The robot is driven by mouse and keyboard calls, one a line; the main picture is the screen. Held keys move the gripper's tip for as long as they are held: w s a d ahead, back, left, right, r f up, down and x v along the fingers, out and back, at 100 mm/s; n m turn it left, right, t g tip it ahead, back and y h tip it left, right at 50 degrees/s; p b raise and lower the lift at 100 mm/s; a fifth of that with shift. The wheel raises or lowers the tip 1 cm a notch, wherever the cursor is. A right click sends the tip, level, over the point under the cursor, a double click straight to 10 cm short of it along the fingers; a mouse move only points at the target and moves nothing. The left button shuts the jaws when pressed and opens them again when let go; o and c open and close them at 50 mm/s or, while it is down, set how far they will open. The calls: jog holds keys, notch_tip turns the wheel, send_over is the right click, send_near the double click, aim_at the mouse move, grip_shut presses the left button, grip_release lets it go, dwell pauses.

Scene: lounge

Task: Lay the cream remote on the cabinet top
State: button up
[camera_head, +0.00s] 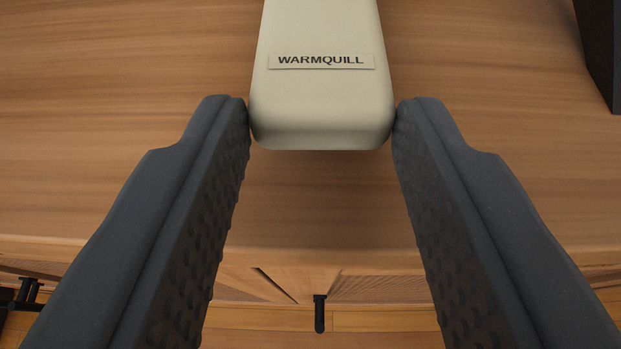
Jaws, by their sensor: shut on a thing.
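The cream remote (322,105) is at the top middle of the view, with a label reading "WARMQUILL" across its near end. My gripper (321,112) is shut on the remote, one dark finger against each side near its near end. The far end of the remote runs out of the top of the picture. The wooden cabinet top (130,120) spreads beneath it. I cannot tell whether the remote's underside touches the wood.
A black object (602,45) stands at the upper right, partly cut off. The cabinet's front edge (320,255) crosses the lower part of the view, with a dark handle (320,313) below it. The wood left of the remote is clear.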

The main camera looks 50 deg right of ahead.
notch_tip(320, 180, down, 2)
jog(key=shift+f, duration=0.1)
jog(key=o, duration=1)
jog(key=shift+p+v, duration=0.85)
jog(key=shift+v, duration=5.2)
jog(key=shift+d, duration=0.1)
